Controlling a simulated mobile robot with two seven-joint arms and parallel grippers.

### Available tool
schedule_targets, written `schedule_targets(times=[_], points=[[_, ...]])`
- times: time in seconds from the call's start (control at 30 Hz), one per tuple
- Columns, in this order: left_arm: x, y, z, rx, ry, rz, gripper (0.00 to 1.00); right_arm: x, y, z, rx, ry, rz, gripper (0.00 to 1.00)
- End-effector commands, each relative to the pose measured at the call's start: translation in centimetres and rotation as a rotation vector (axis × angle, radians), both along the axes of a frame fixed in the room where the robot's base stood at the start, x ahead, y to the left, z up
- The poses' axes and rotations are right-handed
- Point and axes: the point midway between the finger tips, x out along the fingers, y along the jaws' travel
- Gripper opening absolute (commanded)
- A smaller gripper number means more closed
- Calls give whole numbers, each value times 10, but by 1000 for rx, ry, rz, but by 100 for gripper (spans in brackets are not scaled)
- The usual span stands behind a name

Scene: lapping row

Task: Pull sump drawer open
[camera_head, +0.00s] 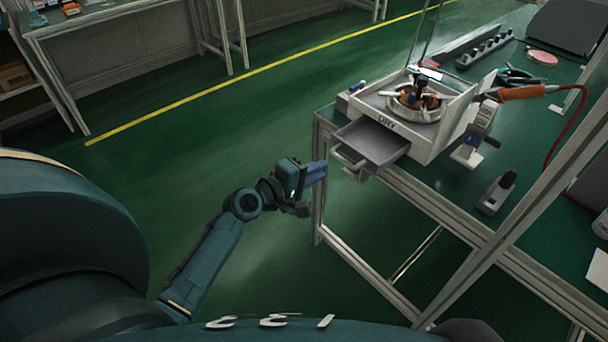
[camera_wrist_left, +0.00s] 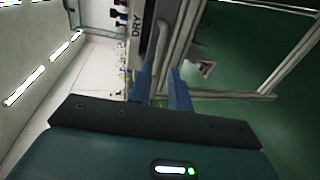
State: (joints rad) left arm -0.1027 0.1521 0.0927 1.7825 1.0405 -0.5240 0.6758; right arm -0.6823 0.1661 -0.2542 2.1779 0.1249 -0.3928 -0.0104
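The sump drawer (camera_head: 372,143) is a grey open-topped tray that sticks out of the front of a pale box marked "DRY" (camera_head: 432,141) on the bench. Its inside looks empty. Its bar handle (camera_head: 347,158) is at the drawer's front, facing my left arm. My left gripper (camera_head: 322,172) has blue fingers and is just left of the handle, apart from it. In the left wrist view the fingers (camera_wrist_left: 161,72) are spread with a gap between them, and the handle (camera_wrist_left: 162,42) is ahead of them. My right gripper is not in view.
A round metal bowl (camera_head: 413,106) with tools sits on the box. The bench frame (camera_head: 318,195) stands below and beside the drawer. An orange-handled tool (camera_head: 522,92) with a red cable lies to the right. Green floor (camera_head: 225,130) is clear on the left.

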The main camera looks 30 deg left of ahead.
Motion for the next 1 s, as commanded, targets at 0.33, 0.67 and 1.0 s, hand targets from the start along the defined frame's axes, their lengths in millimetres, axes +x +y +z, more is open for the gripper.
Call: schedule_targets(times=[0.33, 0.67, 1.0], points=[[-37, 14, 8, 0, 0, 0, 19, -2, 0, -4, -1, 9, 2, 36], [-38, 14, 9, 0, 0, 0, 19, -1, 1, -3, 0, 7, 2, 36], [-38, 14, 9, 0, 0, 0, 19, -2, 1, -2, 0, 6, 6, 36]])
